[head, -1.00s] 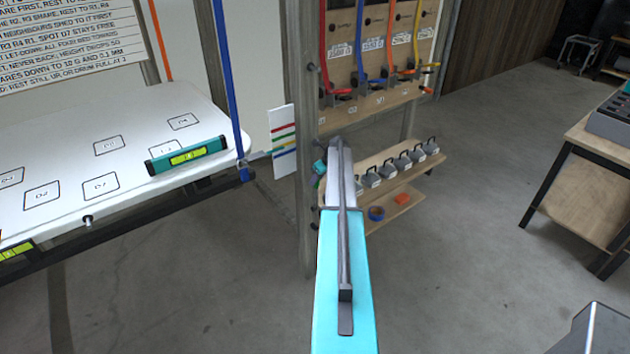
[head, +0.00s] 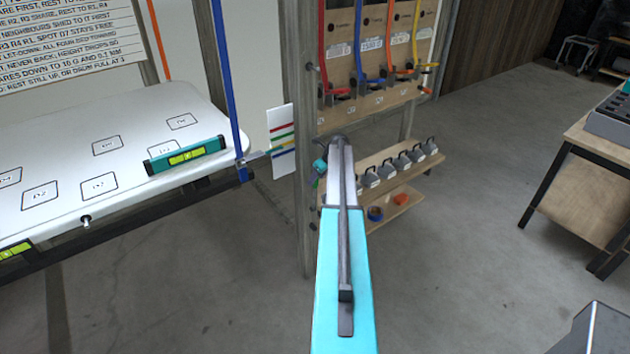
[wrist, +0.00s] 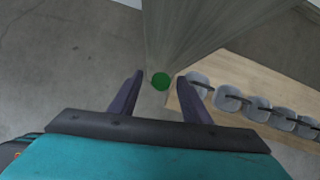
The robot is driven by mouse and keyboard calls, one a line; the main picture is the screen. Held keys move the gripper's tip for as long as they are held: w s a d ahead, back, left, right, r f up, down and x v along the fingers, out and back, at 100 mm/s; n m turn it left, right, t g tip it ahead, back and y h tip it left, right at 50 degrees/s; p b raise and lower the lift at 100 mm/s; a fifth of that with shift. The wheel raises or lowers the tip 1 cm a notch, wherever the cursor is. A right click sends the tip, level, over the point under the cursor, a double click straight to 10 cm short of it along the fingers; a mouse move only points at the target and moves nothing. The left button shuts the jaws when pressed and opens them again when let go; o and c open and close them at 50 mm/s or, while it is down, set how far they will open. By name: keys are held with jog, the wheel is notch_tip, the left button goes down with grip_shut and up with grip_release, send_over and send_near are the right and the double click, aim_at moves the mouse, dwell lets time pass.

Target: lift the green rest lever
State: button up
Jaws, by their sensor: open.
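A green round knob (wrist: 160,81), which looks like the end of the green rest lever, shows in the wrist view against the lower end of a wooden post. My gripper (wrist: 160,76) is open, with one dark finger on each side of the knob. The knob appears centred between the fingertips; I cannot tell whether they touch it or how deep it sits.
The wooden post (head: 305,220) stands right by my gripper. A shelf (head: 400,208) with several grey weights is to the right, below a board of coloured straps (head: 370,105). The white roof panel (head: 140,180) with a teal level (head: 186,155) is at left.

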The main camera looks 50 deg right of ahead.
jog(key=b+v, duration=0.3)
jog(key=v, duration=0.9)
jog(key=shift+r, duration=0.1)
